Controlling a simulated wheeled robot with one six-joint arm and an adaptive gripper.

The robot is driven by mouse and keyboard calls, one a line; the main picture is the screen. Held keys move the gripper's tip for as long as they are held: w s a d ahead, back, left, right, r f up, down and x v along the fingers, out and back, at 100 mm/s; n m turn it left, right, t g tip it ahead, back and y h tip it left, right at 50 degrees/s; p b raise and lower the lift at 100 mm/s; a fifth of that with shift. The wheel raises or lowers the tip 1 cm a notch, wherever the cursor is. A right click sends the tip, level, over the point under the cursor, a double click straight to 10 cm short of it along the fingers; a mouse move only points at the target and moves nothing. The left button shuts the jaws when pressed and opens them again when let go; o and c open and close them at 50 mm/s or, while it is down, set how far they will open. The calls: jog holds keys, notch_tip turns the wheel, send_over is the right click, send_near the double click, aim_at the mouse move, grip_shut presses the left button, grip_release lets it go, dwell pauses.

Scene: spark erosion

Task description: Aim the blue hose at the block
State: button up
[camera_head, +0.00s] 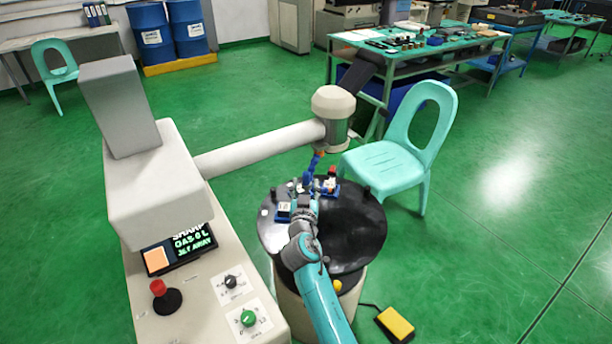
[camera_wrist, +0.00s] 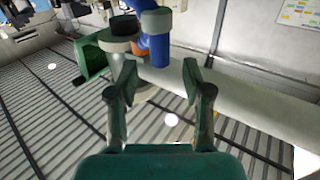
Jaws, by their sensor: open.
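The blue hose (camera_head: 314,164) hangs under the machine's round head (camera_head: 334,104), with a bit of orange near its top. It also shows in the wrist view (camera_wrist: 160,48), between and beyond my fingertips. My gripper (camera_wrist: 159,70) is open, with no contact visible. In the head view my arm reaches over the round black table, and its end (camera_head: 307,196) is just below the hose. A small red and white piece (camera_head: 331,181) stands on a blue base right of my gripper. I cannot tell whether it is the block, nor where the hose points.
The black table (camera_head: 357,232) carries another blue fixture (camera_head: 284,212) at left and several small dark posts. The machine's pale arm (camera_head: 260,149) crosses above. A turquoise chair (camera_head: 388,165) stands close behind right. A yellow pedal (camera_head: 396,323) lies on the floor.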

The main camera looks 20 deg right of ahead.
aim_at(306, 178)
jog(key=shift+x, duration=2.5)
grip_shut()
